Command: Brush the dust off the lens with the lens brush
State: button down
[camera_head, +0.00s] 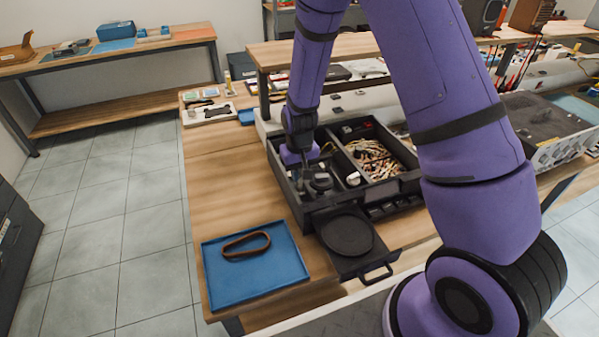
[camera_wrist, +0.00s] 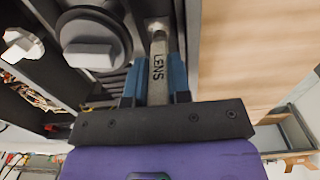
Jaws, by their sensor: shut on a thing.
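My gripper (camera_head: 304,172) is over the left part of a black divided tray (camera_head: 316,208), pointing down. In the wrist view its blue fingers (camera_wrist: 155,78) are shut on the lens brush (camera_wrist: 158,62), a slim grey handle marked "LENS". The brush's bristle end is not clear to me. Beside the brush in the wrist view is a dark round piece with a grey block on top (camera_wrist: 92,50); a dark round piece also shows by the gripper in the head view (camera_head: 321,183). I cannot tell whether either is the lens, and I see no dust.
The tray's right compartment holds a tangle of thin tan pieces (camera_head: 372,160). In front is a black round pad (camera_head: 347,236) on a dark base with a handle. A blue mat (camera_head: 225,285) bears a brown loop (camera_head: 246,244). Bare wood (camera_head: 230,180) lies left of the tray.

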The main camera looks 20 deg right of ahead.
jog(key=shift+s, duration=0.85)
jog(key=shift+r, duration=0.2)
dwell(0.5)
jog(key=shift+w, duration=0.1)
dwell(0.7)
jog(key=shift+f, duration=0.2)
dwell(0.9)
jog(key=shift+w, duration=0.8)
jog(key=shift+w+r, duration=0.1)
jog(key=shift+r, duration=0.1)
dwell(0.7)
dwell(0.4)
jog(key=shift+f, duration=0.2)
dwell(1.2)
jog(key=shift+s, duration=1)
